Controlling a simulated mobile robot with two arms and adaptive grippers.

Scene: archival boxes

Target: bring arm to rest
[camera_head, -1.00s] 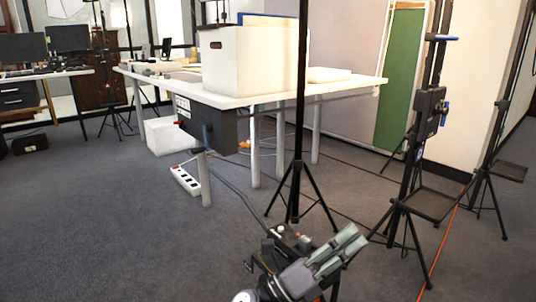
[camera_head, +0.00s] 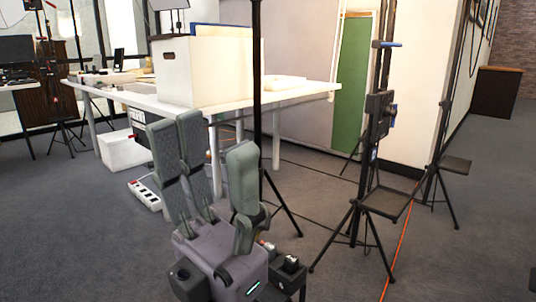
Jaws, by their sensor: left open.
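My left gripper (camera_head: 206,168) stands in the lower middle of the head view with its grey-green fingers pointing up. The fingers are spread apart and nothing is between them. It is in front of the white table, and its fingers cover part of the table's front edge and legs. My right gripper is not in the view.
A white archival box (camera_head: 205,68) stands on the white table (camera_head: 300,92). A black tripod pole (camera_head: 257,120) rises just behind my gripper. More black stands (camera_head: 383,200) are at the right, with an orange cable (camera_head: 402,240) on the floor. Open carpet lies at the lower left.

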